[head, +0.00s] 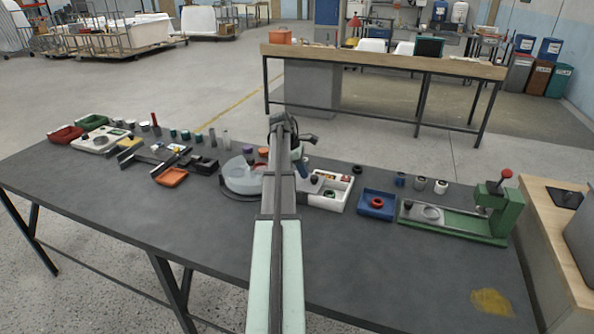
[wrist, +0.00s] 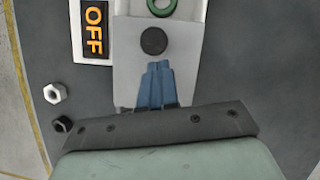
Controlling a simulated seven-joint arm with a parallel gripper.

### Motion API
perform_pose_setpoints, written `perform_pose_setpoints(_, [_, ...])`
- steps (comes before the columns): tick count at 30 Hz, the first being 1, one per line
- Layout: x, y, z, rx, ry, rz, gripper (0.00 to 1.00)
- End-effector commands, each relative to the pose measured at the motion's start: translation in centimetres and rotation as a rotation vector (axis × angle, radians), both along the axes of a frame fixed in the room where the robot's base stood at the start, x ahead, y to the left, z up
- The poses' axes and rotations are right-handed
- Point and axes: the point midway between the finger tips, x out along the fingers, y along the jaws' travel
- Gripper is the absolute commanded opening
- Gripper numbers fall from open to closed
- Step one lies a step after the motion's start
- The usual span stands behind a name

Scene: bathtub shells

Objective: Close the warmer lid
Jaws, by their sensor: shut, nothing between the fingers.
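The warmer appears to be the white box (head: 333,201) right of my arm in the head view, with small rings and parts visible inside. Its grey lid (head: 309,185) covers only the left part, so the box stands partly open. The lid (wrist: 130,70) fills the middle of the wrist view and carries a round black knob (wrist: 154,41). A green ring (wrist: 162,7) shows beyond the lid, and an orange OFF display (wrist: 95,30) beside it. My gripper (wrist: 158,66) is shut and empty over the lid, its fingertips short of the knob. I cannot tell whether they touch the lid.
A blue tray (head: 376,205) with a red ring and a green press (head: 500,212) stand to the right. The front of the table is mostly clear.

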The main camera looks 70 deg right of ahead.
Motion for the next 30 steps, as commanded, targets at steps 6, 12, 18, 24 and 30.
perform_pose_setpoints(6, [-0.2,-0.1,0.0,0.000,0.000,0.000,0.00])
perform_pose_setpoints(12, [-0.4,0.0,0.0,0.000,0.000,0.000,0.00])
perform_pose_setpoints(18, [-3.6,0.1,0.0,-0.001,0.000,-0.003,0.00])
perform_pose_setpoints(24, [-8.1,0.1,0.0,0.000,0.000,-0.002,0.00])
perform_pose_setpoints(30, [-10.4,0.0,0.0,0.000,-0.001,0.000,0.00])
